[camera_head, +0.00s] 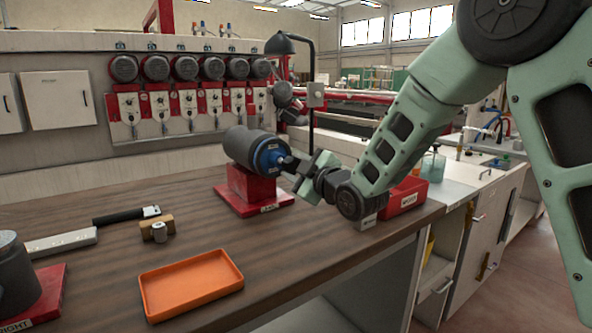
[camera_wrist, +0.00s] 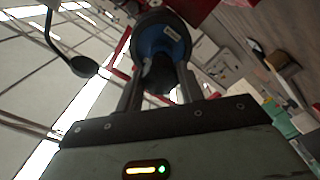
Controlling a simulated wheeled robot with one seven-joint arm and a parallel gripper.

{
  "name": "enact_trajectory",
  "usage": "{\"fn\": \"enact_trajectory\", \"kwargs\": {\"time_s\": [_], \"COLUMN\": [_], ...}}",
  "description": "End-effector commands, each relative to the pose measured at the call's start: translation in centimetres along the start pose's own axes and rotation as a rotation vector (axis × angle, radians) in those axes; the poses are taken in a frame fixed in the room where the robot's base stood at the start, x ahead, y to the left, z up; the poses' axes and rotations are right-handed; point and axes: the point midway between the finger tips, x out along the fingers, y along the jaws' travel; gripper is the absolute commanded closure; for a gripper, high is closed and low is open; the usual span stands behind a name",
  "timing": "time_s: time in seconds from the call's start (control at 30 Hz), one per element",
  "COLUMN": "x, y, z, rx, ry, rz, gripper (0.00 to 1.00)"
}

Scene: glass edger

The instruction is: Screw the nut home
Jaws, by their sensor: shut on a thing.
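A grey cylindrical unit with a blue front ring (camera_head: 268,153) lies on its side on a red stand (camera_head: 240,190). My gripper (camera_head: 292,167) is at its blue face, coming from the right. In the wrist view my gripper (camera_wrist: 160,80) is shut on a dark nut (camera_wrist: 158,74) in front of the blue ring (camera_wrist: 160,38). The fingers stand on either side of the nut. The nut appears in line with the ring's centre; how far it is threaded is hidden.
An orange tray (camera_head: 190,284) lies empty at the table's front. A second red stand (camera_head: 40,300) marked RIGHT holds a grey unit at the left edge. A small metal part on a wooden block (camera_head: 157,229) and a black-handled tool (camera_head: 126,215) lie between. A red bin (camera_head: 405,196) stands behind my wrist.

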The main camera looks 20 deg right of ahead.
Motion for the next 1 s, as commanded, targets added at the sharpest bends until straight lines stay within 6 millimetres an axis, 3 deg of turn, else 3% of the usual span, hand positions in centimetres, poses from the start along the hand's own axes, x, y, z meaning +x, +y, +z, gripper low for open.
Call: {"fn": "enact_trajectory", "kwargs": {"time_s": [1.0], "x": [1.2], "y": [0.0], "z": [0.0], "rx": [0.000], "ry": [0.001], "rz": [0.001], "gripper": [0.86]}}
